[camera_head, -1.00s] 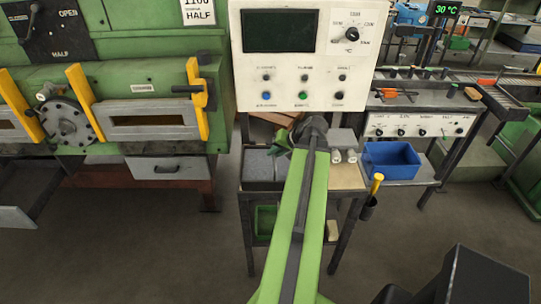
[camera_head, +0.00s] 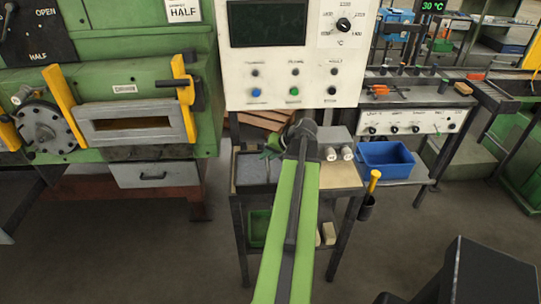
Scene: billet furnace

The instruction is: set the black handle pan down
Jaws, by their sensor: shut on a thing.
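My arm reaches forward over a small work stand (camera_head: 345,178), and its dark end with my gripper (camera_head: 302,129) is above the stand's back part. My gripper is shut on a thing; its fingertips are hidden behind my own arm. I cannot make out the black handle pan itself, as my arm covers that spot. Whether it touches the stand top cannot be told. A grey tray-like area (camera_head: 255,168) lies on the left of the stand top, with a crumpled green thing (camera_head: 272,147) at its back edge.
Two pale cylinders (camera_head: 338,153) and a grey block stand right of my arm's end. A blue bin (camera_head: 385,160) and a yellow-handled tool (camera_head: 373,181) are further right. The control panel (camera_head: 290,60) rises behind; the green furnace (camera_head: 125,120) is left.

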